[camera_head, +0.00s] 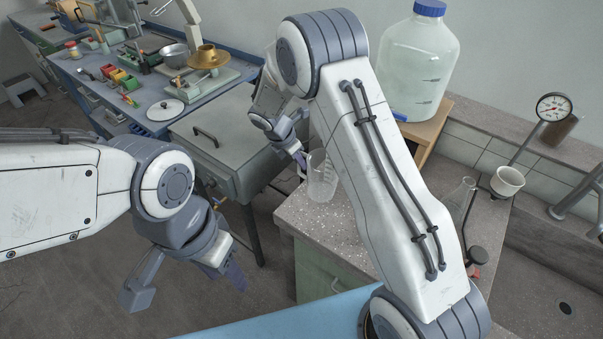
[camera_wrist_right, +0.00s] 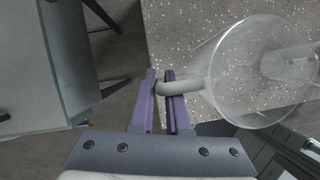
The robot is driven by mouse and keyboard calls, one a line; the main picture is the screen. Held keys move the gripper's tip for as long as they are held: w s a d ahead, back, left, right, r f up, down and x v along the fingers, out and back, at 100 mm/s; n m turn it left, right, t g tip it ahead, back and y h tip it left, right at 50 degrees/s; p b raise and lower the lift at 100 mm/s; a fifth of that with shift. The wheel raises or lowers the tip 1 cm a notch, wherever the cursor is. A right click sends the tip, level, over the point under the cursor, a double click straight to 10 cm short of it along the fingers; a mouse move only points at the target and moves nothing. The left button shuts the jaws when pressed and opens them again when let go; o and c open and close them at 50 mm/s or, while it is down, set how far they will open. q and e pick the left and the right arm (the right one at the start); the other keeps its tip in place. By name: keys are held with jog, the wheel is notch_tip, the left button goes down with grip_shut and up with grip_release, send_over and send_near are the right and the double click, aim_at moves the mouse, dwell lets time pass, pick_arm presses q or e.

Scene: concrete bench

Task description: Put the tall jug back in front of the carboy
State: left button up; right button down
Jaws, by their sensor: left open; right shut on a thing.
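The tall jug (camera_head: 321,180) is clear, with a pale handle, and shows at the left corner of the speckled bench top (camera_head: 330,215). My right gripper (camera_head: 301,158) is shut on its handle. In the right wrist view the purple fingers (camera_wrist_right: 164,82) close around the handle, and the jug's wide mouth (camera_wrist_right: 250,75) lies to their right. I cannot tell whether the jug's base touches the bench. The carboy (camera_head: 416,65), large and clear with a blue cap, stands behind on a wooden stand (camera_head: 428,130). My left gripper (camera_head: 187,287) is open and empty over the floor.
My right arm hides much of the bench. A conical flask (camera_head: 458,198), a white cup on a stand (camera_head: 507,181) and a dial gauge (camera_head: 553,107) stand to the right. A grey chest (camera_head: 235,145) and a cluttered blue bench (camera_head: 150,105) are to the left.

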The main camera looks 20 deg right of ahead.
aim_at(299, 172)
notch_tip(299, 172, down, 4)
jog(key=shift+r, duration=0.1)
jog(key=shift+f, duration=0.25)
jog(key=c, duration=0.9)
grip_release()
jog(key=shift+r, duration=0.15)
